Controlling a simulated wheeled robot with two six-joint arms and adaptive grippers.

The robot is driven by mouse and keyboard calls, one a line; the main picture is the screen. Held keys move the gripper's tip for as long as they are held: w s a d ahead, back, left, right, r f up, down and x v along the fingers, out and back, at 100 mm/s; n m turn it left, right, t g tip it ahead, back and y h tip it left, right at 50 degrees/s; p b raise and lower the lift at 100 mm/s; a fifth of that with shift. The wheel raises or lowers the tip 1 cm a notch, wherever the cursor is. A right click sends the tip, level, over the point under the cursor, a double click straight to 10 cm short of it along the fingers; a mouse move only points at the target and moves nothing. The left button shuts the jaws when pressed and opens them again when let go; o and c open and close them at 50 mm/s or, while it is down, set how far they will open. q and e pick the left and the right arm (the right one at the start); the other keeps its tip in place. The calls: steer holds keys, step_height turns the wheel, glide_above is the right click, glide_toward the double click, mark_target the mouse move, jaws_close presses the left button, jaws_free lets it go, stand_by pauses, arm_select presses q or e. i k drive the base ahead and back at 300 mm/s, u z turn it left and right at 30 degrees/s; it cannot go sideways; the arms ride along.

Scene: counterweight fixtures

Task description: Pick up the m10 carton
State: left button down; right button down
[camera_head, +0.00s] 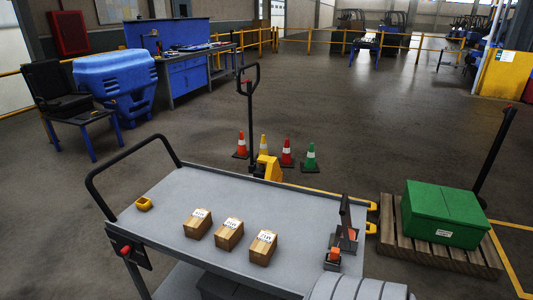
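Three small brown cartons with white labels stand in a row on the grey top of a cart (300,215): a left carton (197,224), a middle carton (229,235) and a right carton (263,248). The printing on the labels is too small for me to read surely, so I cannot tell which one is the m10 carton. The cartons stand apart, with narrow gaps between them, and nothing covers them. Neither of my grippers is in view.
A small yellow open piece (144,204) lies left of the cartons. A dark upright fixture with orange parts (343,234) stands to their right. A black handle (130,152) rises at the cart's left end. A green box (444,214) sits on a wooden pallet (410,247).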

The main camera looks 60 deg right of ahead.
mark_target(230, 232)
steer(key=z, duration=1.7)
